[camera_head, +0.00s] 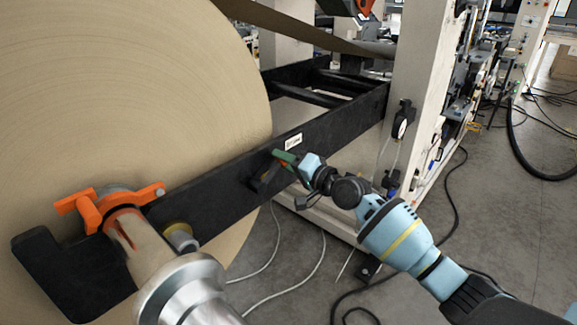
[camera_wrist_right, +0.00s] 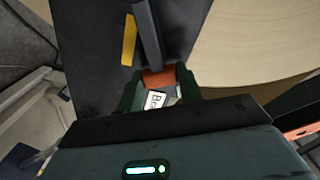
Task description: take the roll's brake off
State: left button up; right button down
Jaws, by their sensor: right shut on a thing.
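The large kraft roll (camera_head: 130,90) fills the left of the head view, and part of it shows in the right wrist view (camera_wrist_right: 250,40). My right gripper (camera_head: 283,163) is at the side of the black frame arm (camera_head: 335,125), below a small white label (camera_head: 293,142). In the right wrist view its dark fingers (camera_wrist_right: 159,86) are shut on the orange end (camera_wrist_right: 158,77) of a black lever (camera_wrist_right: 147,35), which looks like the brake lever. In the head view the gripper mostly hides this lever. My left gripper is not in view.
An orange clamp (camera_head: 105,205) sits around the shaft (camera_head: 145,250) at the lower left. A white machine column (camera_head: 412,90) stands right of the frame. Cables (camera_head: 455,200) lie on the grey floor (camera_head: 520,230), which is otherwise open at the right.

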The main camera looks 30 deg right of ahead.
jog(key=r+n, duration=0.1)
jog(key=a+r+n+p, duration=0.1)
jog(key=n, duration=0.1)
jog(key=a+r+n, duration=0.1)
jog(key=shift+s+r+n+p, duration=0.1)
jog(key=shift+s+n+p, duration=0.2)
jog(key=shift+s+p, duration=0.05)
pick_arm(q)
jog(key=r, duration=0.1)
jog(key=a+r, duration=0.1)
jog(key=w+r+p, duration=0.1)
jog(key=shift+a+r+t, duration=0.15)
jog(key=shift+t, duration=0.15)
pick_arm(e)
jog(key=a+n, duration=0.1)
jog(key=n, duration=0.1)
jog(key=s+a+r+n, duration=0.1)
jog(key=shift+a, duration=0.3)
jog(key=shift+n, duration=0.3)
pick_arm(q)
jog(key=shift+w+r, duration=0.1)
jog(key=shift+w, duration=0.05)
pick_arm(e)
jog(key=c, duration=0.9)
grip_release()
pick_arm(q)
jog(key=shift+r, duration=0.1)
